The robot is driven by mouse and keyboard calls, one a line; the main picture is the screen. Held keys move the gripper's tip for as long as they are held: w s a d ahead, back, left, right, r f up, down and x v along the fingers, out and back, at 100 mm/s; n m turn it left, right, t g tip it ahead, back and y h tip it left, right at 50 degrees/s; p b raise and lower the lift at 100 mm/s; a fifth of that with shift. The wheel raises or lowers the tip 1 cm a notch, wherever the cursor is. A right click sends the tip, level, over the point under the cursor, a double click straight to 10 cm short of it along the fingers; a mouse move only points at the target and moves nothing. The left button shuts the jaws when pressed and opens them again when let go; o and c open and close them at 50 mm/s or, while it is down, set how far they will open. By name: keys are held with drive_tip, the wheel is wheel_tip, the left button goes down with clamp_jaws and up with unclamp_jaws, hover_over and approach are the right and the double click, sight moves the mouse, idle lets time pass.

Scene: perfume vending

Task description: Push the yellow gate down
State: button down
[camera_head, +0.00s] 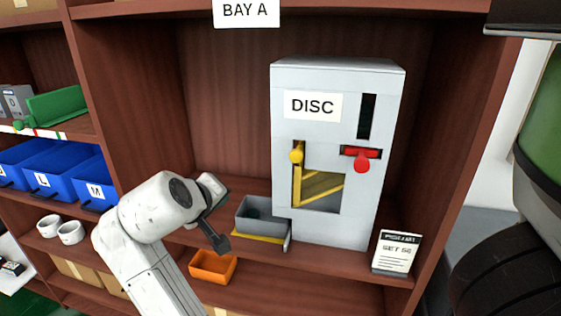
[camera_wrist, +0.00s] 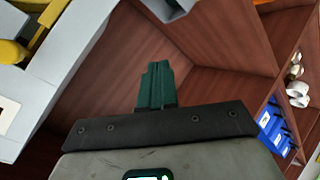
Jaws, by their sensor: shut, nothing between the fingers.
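The yellow gate handle (camera_head: 297,154) is a knob in a slot on the front of a light grey machine (camera_head: 350,215) labelled DISC. Yellow bars (camera_head: 320,186) show through a window below it. In the wrist view part of the yellow knob (camera_wrist: 12,52) is at the upper left edge. My gripper (camera_head: 222,243) is shut and empty. In the head view it is left of the machine and lower than the knob, apart from it. In the wrist view its dark green fingers (camera_wrist: 157,85) are together, in front of brown shelf panels.
A red knob (camera_head: 361,165) is right of the yellow one. A grey tray (camera_head: 262,222) stands at the machine's lower left, and an orange bin (camera_head: 213,266) is on the shelf below. A printed card (camera_head: 396,252) stands at right. Blue bins (camera_head: 62,181) are at left.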

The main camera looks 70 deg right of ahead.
sight(299, 161)
drive_tip(key=s+a+r+m+g+b, duration=0.1)
drive_tip(key=s+r+m+g+b, duration=0.2)
drive_tip(key=r, duration=0.6)
drive_tip(key=s+r+m+g+b, duration=0.2)
drive_tip(key=r+m+g+b, duration=0.1)
drive_tip(key=r, duration=0.6)
drive_tip(key=s+a+f+x, duration=0.1)
drive_tip(key=s+x, duration=0.1)
drive_tip(key=x, duration=1.1)
drive_tip(key=shift+a+f+b, duration=0.2)
drive_tip(key=shift+a+b, duration=0.1)
drive_tip(key=shift+b, duration=0.1)
drive_tip(key=shift+s, duration=0.1)
drive_tip(key=shift+f, duration=0.1)
wheel_tip(299, 161, down, 7)
drive_tip(key=b, duration=0.2)
drive_tip(key=shift+f, duration=0.2)
